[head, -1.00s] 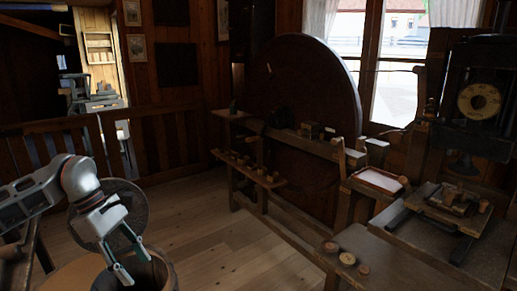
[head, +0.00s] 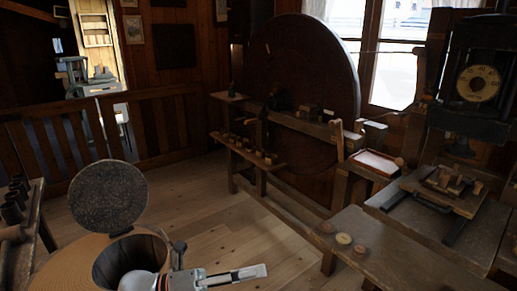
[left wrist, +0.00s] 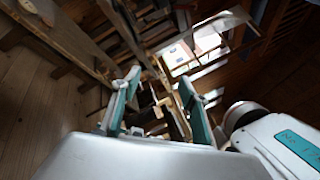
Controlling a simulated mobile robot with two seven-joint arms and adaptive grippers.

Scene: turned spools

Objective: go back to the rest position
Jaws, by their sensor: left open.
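My left gripper (head: 258,272) is at the bottom of the head view, beside a round dark container and pointing right over the floor. In the left wrist view its two fingers (left wrist: 160,80) stand apart with nothing held between them. Small turned spools stand on the front corner of the bench, among them a pale-topped one (head: 344,239). More small pieces (head: 252,152) line a low shelf by the big wheel. The gripper is apart from all of these. My right gripper is not in view.
A wooden bench (head: 405,252) fills the right side, with a press (head: 470,120) behind. The dark-mouthed round container (head: 112,262) and a speckled disc (head: 108,197) are at lower left. A side table (head: 35,225) stands at the left edge. The middle floor (head: 205,215) is clear.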

